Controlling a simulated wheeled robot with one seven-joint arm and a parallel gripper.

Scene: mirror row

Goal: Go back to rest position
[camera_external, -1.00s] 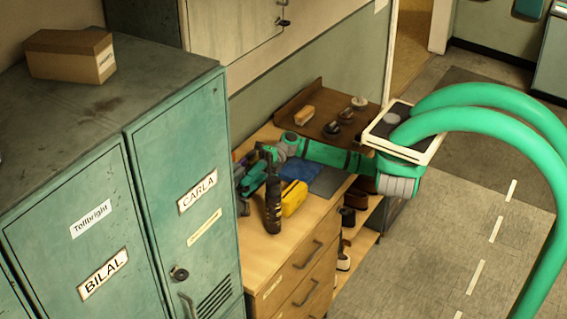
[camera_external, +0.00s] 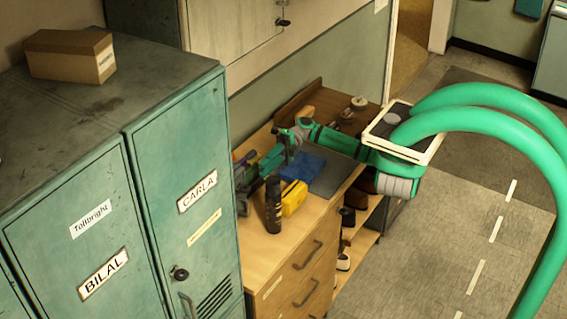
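My green and grey arm (camera_external: 336,141) reaches left from my base over the wooden dresser top. My gripper (camera_external: 283,147) is dark and small at the arm's far end, above the dresser top near the wall side. It is apart from the black bottle (camera_external: 273,207), which stands upright at the front left of the top. I cannot make out the fingers well enough to see their opening. Nothing is clearly seen held.
A yellow object (camera_external: 294,198) stands beside the bottle, with a blue cloth (camera_external: 303,166) behind it. A brown tray (camera_external: 338,113) holds small items at the back. Green lockers (camera_external: 180,190) stand close on the left. The floor (camera_external: 445,225) at right is open.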

